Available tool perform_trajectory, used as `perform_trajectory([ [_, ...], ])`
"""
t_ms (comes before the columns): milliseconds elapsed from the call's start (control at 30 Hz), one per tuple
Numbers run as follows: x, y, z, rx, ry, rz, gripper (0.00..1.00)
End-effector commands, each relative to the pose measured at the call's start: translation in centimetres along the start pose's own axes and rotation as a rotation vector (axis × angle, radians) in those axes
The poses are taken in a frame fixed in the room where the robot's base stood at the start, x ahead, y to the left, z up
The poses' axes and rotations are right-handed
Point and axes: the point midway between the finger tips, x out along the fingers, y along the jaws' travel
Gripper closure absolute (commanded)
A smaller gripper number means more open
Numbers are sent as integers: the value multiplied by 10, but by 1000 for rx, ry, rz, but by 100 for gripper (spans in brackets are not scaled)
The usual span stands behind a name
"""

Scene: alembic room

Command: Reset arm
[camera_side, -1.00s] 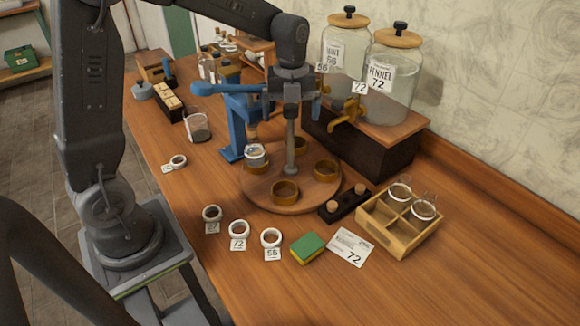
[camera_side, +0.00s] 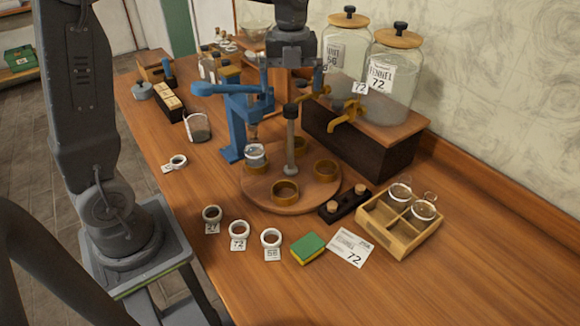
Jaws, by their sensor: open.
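My gripper (camera_side: 291,82) is open and empty. It hangs fingers down above the round wooden turntable (camera_side: 299,203), near the top of its grey center post (camera_side: 291,150). The turntable carries several brass cup holders, and a clear glass jar (camera_side: 255,156) sits in the one at the back left. The blue lever press (camera_side: 236,115) stands just left of the post. My gripper partly covers the area behind the press.
Two large glass jars with taps, one marked 72 (camera_side: 388,80), stand on a dark wooden stand (camera_side: 360,138) at the right. A divided wooden box (camera_side: 403,246) holds glass jars. Labeled rings, a sponge (camera_side: 308,248) and a card (camera_side: 350,247) lie in front. The front right tabletop is clear.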

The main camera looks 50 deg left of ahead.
Motion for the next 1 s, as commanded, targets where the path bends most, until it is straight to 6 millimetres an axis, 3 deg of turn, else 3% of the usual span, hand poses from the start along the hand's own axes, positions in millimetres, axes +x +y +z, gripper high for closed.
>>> perform_trajectory([
  [200, -2, 2, -4, -32, -4, -6, 0],
  [367, -13, 13, -23, -231, -32, -46, 0],
  [700, -32, 59, -91, -1011, -39, -247, 0],
  [1000, -22, 103, -142, -1689, 109, -438, 0],
])
